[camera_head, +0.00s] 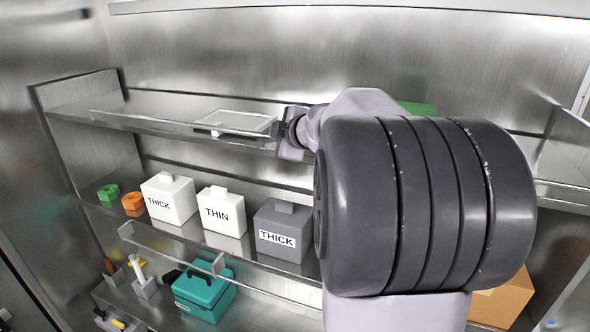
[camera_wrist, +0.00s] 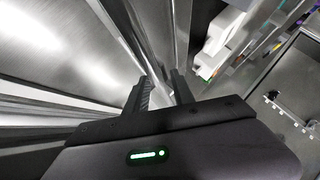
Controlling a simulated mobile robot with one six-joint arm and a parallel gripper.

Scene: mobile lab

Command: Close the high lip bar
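The high lip bar (camera_head: 150,119) is a thin metal rail along the front of the upper shelf. Its left part shows raised a little above the shelf edge; its right part runs behind my gripper and arm. My gripper (camera_head: 291,147) is at the front edge of that shelf, near the bar, mostly hidden by my wrist in the head view. In the wrist view the two dark fingers of my gripper (camera_wrist: 162,88) stand apart with a gap between them. Metal edges run just beyond the fingertips. I cannot tell whether the fingers touch the bar.
The middle shelf holds a white THICK box (camera_head: 168,199), a white THIN box (camera_head: 222,212) and a grey THICK box (camera_head: 282,232). Below are another rail (camera_head: 160,247) and a teal toolbox (camera_head: 204,292). A clear tray (camera_head: 238,121) lies on the upper shelf.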

